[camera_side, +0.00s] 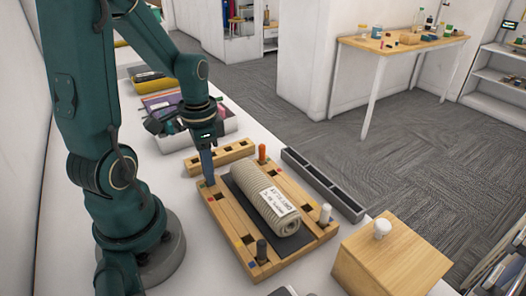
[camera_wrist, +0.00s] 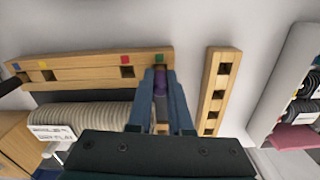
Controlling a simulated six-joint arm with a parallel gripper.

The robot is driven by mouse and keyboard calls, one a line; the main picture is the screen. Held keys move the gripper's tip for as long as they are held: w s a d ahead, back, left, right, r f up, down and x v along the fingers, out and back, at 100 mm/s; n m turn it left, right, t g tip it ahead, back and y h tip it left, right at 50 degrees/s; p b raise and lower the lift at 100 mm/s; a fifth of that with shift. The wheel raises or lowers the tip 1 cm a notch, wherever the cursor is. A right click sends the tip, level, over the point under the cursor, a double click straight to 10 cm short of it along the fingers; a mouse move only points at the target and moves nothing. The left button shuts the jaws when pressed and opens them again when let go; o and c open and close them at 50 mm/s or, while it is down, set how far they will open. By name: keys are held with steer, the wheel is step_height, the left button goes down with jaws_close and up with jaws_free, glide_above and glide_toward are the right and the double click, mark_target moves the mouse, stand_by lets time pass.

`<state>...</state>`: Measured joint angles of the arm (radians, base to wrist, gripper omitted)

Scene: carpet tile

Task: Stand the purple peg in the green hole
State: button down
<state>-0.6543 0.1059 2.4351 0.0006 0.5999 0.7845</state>
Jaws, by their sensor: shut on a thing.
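My gripper (camera_side: 209,178) points down at the back left corner of the wooden peg board (camera_side: 231,226). In the wrist view its fingers (camera_wrist: 159,103) are shut on the purple peg (camera_wrist: 161,86), which shows between them. The peg is hidden by the fingers in the side view. The green mark (camera_wrist: 158,58) is on the board strip just beyond the fingertips. The green hole is covered by the peg and fingers, so I cannot tell whether the peg's lower end is in it. A red mark (camera_wrist: 124,58) lies left of the green one, with an open square hole (camera_wrist: 127,72) beside it.
An orange peg (camera_side: 262,152), a pale peg (camera_side: 325,213) and a dark peg (camera_side: 261,250) stand on the board around a labelled ribbed roll (camera_side: 264,199). A holed wooden rail (camera_side: 234,153), a grey tray (camera_side: 322,184) and a wooden box (camera_side: 393,262) are nearby.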

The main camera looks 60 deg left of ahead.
steer(key=c, duration=0.8)
jaws_free()
steer(key=shift+f, duration=0.1)
steer(key=shift+c, duration=0.2)
step_height(320, 180, up, 12)
steer(key=d+n+t, duration=0.1)
steer(key=d+t, duration=0.4)
steer(key=d, duration=0.6)
steer(key=shift+s+d+t, duration=0.3)
